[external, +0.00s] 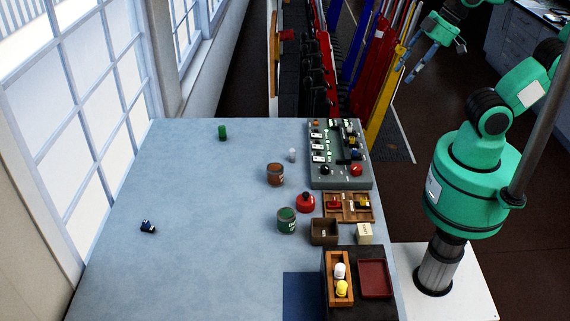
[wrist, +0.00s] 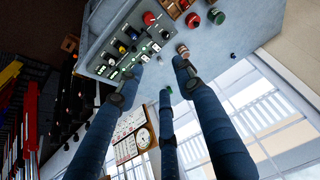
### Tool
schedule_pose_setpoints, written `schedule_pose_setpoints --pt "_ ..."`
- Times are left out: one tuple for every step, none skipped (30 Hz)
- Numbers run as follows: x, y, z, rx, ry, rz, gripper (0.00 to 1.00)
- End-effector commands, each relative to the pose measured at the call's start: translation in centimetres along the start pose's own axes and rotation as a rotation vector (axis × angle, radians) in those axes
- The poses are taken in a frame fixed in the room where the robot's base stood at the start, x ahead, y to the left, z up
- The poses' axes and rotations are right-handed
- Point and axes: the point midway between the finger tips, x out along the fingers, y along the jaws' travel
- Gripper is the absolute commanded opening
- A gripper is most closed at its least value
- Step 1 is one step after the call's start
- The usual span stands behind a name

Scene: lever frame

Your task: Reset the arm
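My arm (external: 480,160) is mounted at the right of the external view, beside the table. It reaches up and back, away from the table. My gripper (external: 436,62) hangs near the top right, near the tall levers. In the wrist view my gripper (wrist: 155,85) has its blue fingers spread apart, with nothing held between them. Part of the arm runs out of the external view at the top right.
A light blue table (external: 190,200) bears a control panel (external: 339,178), a red button (external: 306,203), cans, trays and a dark stand. Coloured levers (external: 385,75) stand behind it. The control panel also shows in the wrist view (wrist: 108,60). The table's left part is mostly clear.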

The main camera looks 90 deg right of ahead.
Motion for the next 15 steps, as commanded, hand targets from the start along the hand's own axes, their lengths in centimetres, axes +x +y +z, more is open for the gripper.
schedule_pose_setpoints --pt "-0.12 -0.05 0.28 -0.009 0.004 -0.001 0.37" --pt "-0.13 -0.06 0.40 -0.013 0.005 -0.001 0.37" --pt "-0.14 -0.07 0.50 -0.017 0.006 -0.001 0.37" --pt "-0.14 -0.07 0.53 -0.019 0.006 -0.001 0.37" --pt "-0.14 -0.08 0.54 -0.020 0.006 -0.001 0.37" --pt "-0.15 -0.07 0.54 -0.020 0.006 -0.001 0.37" --pt "-0.15 -0.07 0.53 -0.020 0.006 -0.001 0.37" --pt "-0.15 -0.07 0.52 -0.019 0.006 -0.001 0.37" --pt "-0.15 -0.07 0.51 -0.019 0.006 -0.001 0.37" --pt "-0.15 -0.07 0.51 -0.019 0.006 -0.001 0.37" --pt "-0.15 -0.07 0.50 -0.019 0.006 -0.001 0.37" --pt "-0.14 -0.07 0.50 -0.019 0.006 -0.001 0.37" --pt "-0.11 -0.07 0.52 -0.018 0.006 -0.001 0.37" --pt "-0.05 -0.07 0.54 -0.018 0.006 -0.001 0.37" --pt "0.08 -0.07 0.61 -0.018 0.006 -0.001 0.37"
